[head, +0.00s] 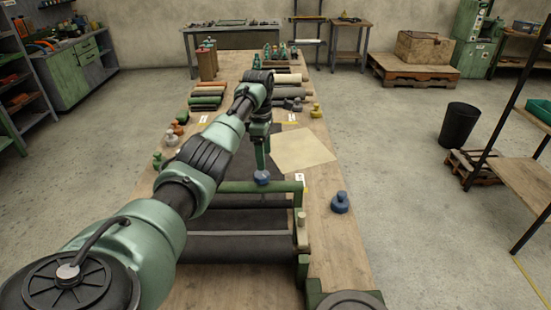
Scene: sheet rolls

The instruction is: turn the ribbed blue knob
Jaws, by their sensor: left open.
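A blue knob (262,179) sits on the green frame (235,187) of the roller stand, near the middle of the long wooden table; its ribs are too small to make out. My left gripper (262,168) points down directly over the knob, with its fingertips at or just above it. It is open, but I cannot tell whether the fingers are around the knob or touching it. A second blue object (340,203) with a knob-like top stands apart on the table to the right. My right gripper is not in view.
Dark rolls (235,248) lie in the stand at the front. A cream sheet (301,150) lies flat beyond the knob. Small coloured items line the table's left edge, and more rolls (207,97) lie farther back. Bare wood is free along the right edge.

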